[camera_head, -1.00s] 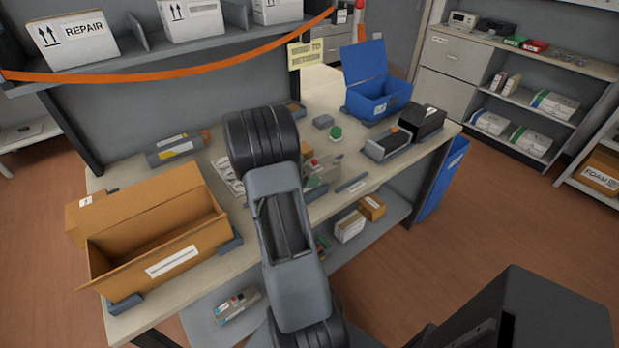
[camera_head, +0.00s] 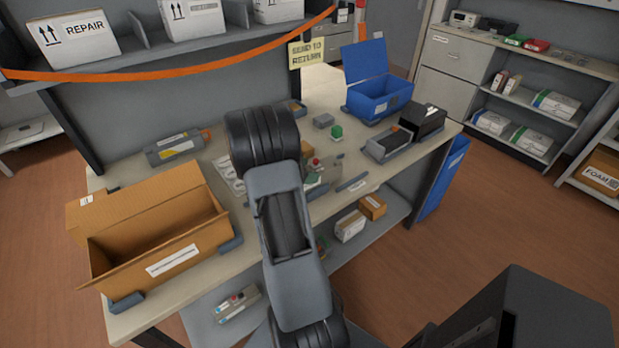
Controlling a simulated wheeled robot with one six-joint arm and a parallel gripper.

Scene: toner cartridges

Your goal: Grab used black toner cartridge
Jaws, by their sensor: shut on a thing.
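My arm (camera_head: 285,235) reaches from the bottom up over the middle of the workbench. Its dark upper joint (camera_head: 262,135) covers part of the bench, and my gripper is hidden behind the arm. A dark cartridge-like unit with an orange patch (camera_head: 387,143) lies in a low grey holder at the right of the bench. A grey cartridge-like unit with a yellow-and-white label and an orange end (camera_head: 175,148) lies at the back left. I cannot tell which is the used black toner cartridge, nor whether my gripper touches one.
An open cardboard box (camera_head: 165,245) stands front left on the bench (camera_head: 140,322). An open blue bin (camera_head: 380,97) and a black box (camera_head: 422,121) stand at the right. Small parts (camera_head: 318,172) lie beside my arm. An orange strap (camera_head: 190,68) hangs across the shelf behind.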

